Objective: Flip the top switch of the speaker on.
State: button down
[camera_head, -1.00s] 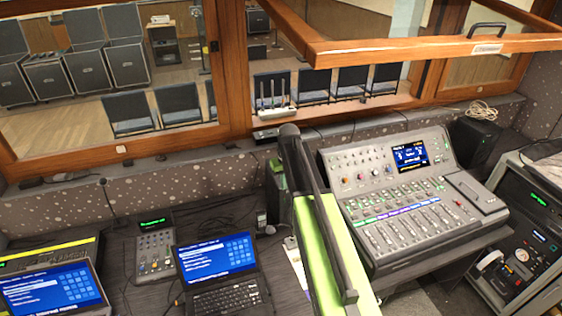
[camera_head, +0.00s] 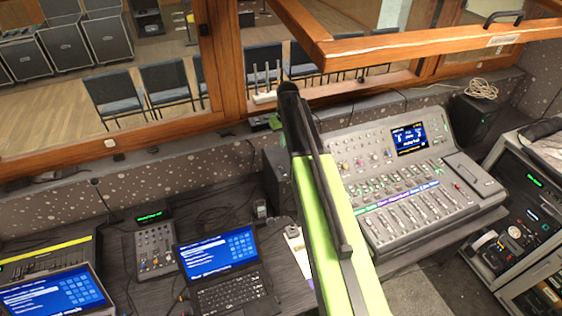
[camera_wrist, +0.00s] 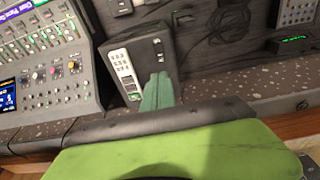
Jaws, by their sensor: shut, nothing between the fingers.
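The speaker (camera_wrist: 133,72) shows in the wrist view as a dark grey box with a light panel of several small switches on its face. In the head view a dark box (camera_head: 277,180), which seems to be the same speaker, stands just left of my green arm and is partly hidden by it. My gripper (camera_wrist: 157,92) shows in the wrist view as teal fingers, shut and empty. It overlaps the lower right of the speaker's face; I cannot tell if it touches. Which way each switch is set is too small to tell.
A mixing console (camera_head: 420,185) stands right of my arm. A laptop (camera_head: 222,270) and a small control box (camera_head: 156,248) stand on the desk at left. A wood-framed window (camera_head: 225,60) is behind. A rack (camera_head: 530,225) is at far right.

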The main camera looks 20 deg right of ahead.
aim_at(282, 168)
jog(key=f+b, duration=0.4)
jog(key=w+f+b, duration=0.1)
jog(key=f+b, duration=0.9)
jog(key=shift+w, duration=0.4)
jog(key=shift+w+f, duration=0.1)
jog(key=shift+f, duration=0.2)
jog(key=shift+r, duration=0.15)
jog(key=shift+s, duration=0.2)
jog(key=shift+s+r, duration=0.15)
jog(key=shift+s, duration=0.5)
